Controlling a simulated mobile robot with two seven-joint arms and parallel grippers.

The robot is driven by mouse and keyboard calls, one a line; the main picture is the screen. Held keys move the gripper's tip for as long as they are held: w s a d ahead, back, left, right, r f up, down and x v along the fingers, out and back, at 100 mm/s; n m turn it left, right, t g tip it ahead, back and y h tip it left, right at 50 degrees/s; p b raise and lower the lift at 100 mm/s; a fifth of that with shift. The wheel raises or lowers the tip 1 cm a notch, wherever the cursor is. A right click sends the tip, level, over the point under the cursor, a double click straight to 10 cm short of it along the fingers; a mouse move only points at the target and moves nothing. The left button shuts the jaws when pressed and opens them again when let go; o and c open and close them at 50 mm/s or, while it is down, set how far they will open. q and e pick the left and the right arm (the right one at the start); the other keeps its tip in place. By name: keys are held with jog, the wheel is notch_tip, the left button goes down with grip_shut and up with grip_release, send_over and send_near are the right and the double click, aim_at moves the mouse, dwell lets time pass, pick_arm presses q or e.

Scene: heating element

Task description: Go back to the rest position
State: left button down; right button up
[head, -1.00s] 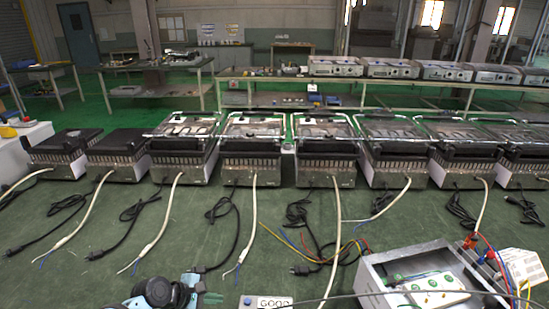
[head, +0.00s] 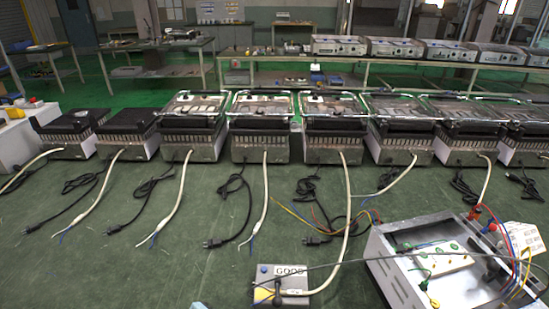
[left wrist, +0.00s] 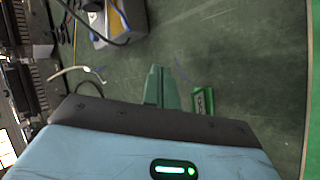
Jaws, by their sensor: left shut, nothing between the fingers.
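My left gripper shows in the left wrist view with its green fingers (left wrist: 160,87) shut together and empty above the green floor-like surface. My right gripper is in neither view. A grey box labelled GOOD (head: 281,284) sits at the front centre in the head view, with the end of a white cable on it. A green block with unclear lettering (left wrist: 203,101) lies beside the fingers in the left wrist view.
A row of heating units (head: 261,141) stretches across the middle, with white and black cables (head: 174,208) trailing forward. An open metal box (head: 395,284) with coloured wires stands at front right. The front left surface is clear. Benches (head: 250,54) stand behind.

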pick_arm(q)
jog(key=s+a+m+t+y, duration=0.1)
jog(key=s+m, duration=0.5)
jog(key=s, duration=0.6)
jog(key=s+a+m+t+y, duration=0.1)
jog(key=s+a+m+y, duration=0.2)
jog(key=s+m, duration=0.4)
jog(key=s+a, duration=0.1)
jog(key=s, duration=0.5)
jog(key=shift+s+r+t, duration=0.15)
jog(key=shift+r+t, duration=0.05)
jog(key=shift+t, duration=0.2)
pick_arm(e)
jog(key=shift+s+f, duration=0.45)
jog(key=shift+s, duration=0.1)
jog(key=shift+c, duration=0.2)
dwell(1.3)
